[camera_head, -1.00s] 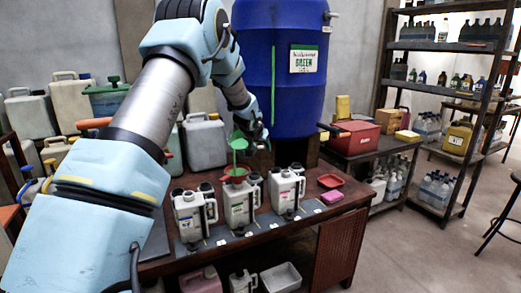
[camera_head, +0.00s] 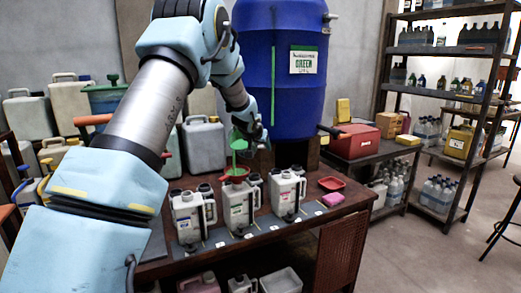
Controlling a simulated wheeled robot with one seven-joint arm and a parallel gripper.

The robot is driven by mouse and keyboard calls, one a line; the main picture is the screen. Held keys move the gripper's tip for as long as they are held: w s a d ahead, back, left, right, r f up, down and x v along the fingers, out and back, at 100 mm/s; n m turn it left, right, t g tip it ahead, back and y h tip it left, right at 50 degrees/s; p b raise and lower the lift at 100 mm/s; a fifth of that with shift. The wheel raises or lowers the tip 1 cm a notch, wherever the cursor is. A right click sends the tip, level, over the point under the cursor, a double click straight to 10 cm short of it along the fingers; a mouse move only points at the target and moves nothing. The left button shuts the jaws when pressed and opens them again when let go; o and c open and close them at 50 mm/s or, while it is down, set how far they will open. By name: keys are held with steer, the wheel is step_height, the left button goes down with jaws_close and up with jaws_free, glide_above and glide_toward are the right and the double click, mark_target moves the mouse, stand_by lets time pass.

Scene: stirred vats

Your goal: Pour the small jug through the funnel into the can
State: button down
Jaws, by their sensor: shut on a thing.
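My gripper (camera_head: 255,137) is shut on the small green jug (camera_head: 238,142), which it holds tilted above the middle can. A thin green streak runs from the jug's lower edge down to the funnel and looks like liquid pouring. The jug is apart from the funnel. My gripper's fingers are small and dark here, and the inside of the jug is hidden.
Similar white cans stand on the left (camera_head: 187,216) and right (camera_head: 288,192) of the middle one on the wooden bench (camera_head: 320,222). A red tray (camera_head: 331,184) and a pink sponge (camera_head: 333,199) lie at right. A large blue vat (camera_head: 300,85) stands behind.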

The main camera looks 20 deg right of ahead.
steer(key=shift+s+a+f+t+h+b, duration=0.15)
steer(key=shift+t+h+b, duration=0.45)
steer(key=shift+b, duration=3.5)
steer(key=shift+d+f+t+h+b, duration=0.1)
steer(key=shift+t+h+b, duration=0.5)
steer(key=shift+b, duration=3.5)
steer(key=shift+s+a+f+t+h+b, duration=0.25)
steer(key=shift+t+b, duration=0.4)
steer(key=shift+b, duration=2.55)
steer(key=shift+s+a+f+t+h+b, duration=0.15)
steer(key=shift+t+h+b, duration=0.35)
steer(key=shift+b, duration=2.65)
